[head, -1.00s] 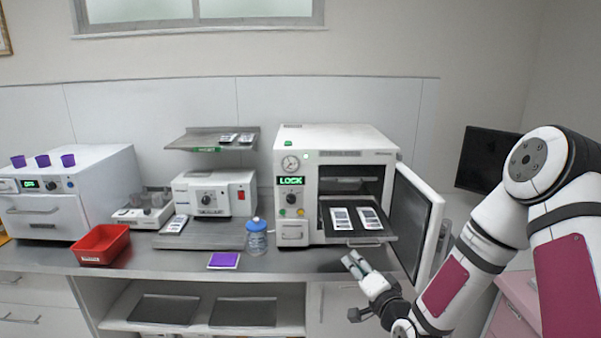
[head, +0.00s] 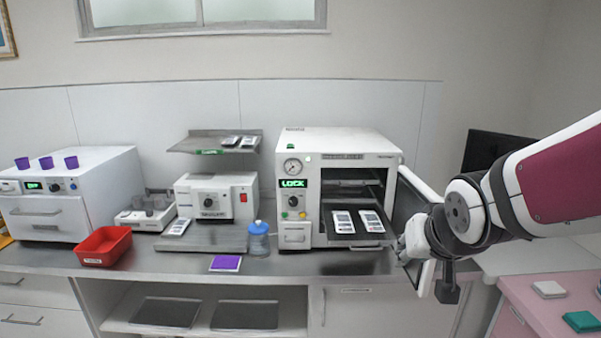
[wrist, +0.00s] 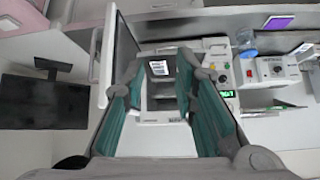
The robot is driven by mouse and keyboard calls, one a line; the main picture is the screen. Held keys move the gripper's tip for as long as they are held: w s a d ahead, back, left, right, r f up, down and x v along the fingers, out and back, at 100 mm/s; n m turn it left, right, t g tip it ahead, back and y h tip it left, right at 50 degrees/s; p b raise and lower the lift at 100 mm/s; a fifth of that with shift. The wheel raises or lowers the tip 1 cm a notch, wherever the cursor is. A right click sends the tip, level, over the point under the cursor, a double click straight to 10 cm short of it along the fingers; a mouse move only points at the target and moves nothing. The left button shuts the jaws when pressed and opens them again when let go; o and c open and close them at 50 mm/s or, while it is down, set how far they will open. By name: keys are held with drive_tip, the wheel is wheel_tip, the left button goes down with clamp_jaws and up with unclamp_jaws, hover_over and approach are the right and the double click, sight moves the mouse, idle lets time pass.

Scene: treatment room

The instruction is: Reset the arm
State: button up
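My gripper (head: 408,250) is in front of the sterilizer's open door (head: 415,205), at the right side of the machine. In the wrist view my gripper (wrist: 160,62) has its two teal-padded fingers wide apart with nothing held between them. The sterilizer (head: 340,145) stands on the counter with a green LOCK display. Its tray (head: 357,238) is pulled out and carries two white pouches (head: 343,221) (head: 370,220). One pouch also shows between the fingers in the wrist view (wrist: 158,68), beyond the fingertips.
A blue-capped bottle (head: 259,240), purple card (head: 225,263), red bin (head: 103,246) and sealing machine (head: 218,196) stand left on the counter (head: 300,264). A pink cart (head: 530,310) and a dark monitor (head: 488,148) are at the right.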

drive_tip(key=s+r+n+g, duration=0.1)
drive_tip(key=s+r, duration=0.3)
drive_tip(key=s, duration=1.4)
drive_tip(key=shift+s+a+r+g+y, duration=0.15)
drive_tip(key=shift+s+a+g+y, duration=0.2)
drive_tip(key=shift+g, duration=0.55)
